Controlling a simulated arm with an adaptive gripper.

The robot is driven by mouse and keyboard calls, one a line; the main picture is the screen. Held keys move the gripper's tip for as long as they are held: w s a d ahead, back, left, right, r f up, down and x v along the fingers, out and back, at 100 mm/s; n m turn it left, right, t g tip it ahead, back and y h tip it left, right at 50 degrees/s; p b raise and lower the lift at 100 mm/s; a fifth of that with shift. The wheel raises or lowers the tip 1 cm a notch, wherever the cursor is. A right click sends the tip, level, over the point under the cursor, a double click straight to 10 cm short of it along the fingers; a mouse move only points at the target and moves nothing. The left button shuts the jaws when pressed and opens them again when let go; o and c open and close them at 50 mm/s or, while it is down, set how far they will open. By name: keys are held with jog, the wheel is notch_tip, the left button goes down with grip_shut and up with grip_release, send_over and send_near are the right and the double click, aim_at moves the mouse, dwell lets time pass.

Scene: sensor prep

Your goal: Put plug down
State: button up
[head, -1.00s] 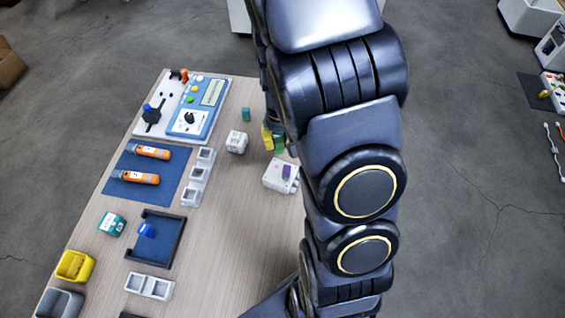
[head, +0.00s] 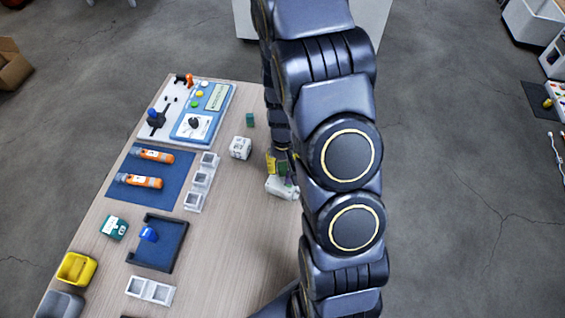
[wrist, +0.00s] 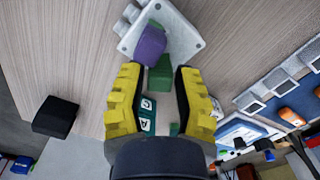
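My gripper (wrist: 160,72) points at the table, its yellow fingers with dark pads on either side of a green block-like plug (wrist: 160,78). I cannot tell whether the pads touch the plug. Just beyond the fingertips is a white box (wrist: 186,35), with a purple plug (wrist: 150,45) and another green piece on it. In the head view, my gripper (head: 281,165) is low over the table's right part, right at the white box (head: 279,188). My arm hides part of the box there. Whether the green plug rests on a surface is hidden.
A white cube (head: 240,147) and a small green block (head: 250,119) stand nearby. White trays (head: 201,182), a blue mat (head: 135,187) with orange tools and a control panel (head: 213,98) lie to the left. A dark block (wrist: 55,117) shows at the wrist view's left. The table's front middle is clear.

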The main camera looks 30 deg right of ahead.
aim_at(282, 164)
dwell(0.3)
notch_tip(282, 164, up, 12)
jog(key=s+a+r+n, duration=0.2)
jog(key=s+a+r, duration=0.4)
jog(key=s, duration=0.3)
jog(key=s+a+r+n+g, duration=0.1)
jog(key=s+a+r+n, duration=0.1)
jog(key=s+a+r, duration=0.4)
jog(key=s, duration=0.3)
jog(key=shift+s+a+r+n+g, duration=0.2)
jog(key=shift+a+r+n+g, duration=0.05)
jog(key=shift+r+n+g, duration=0.05)
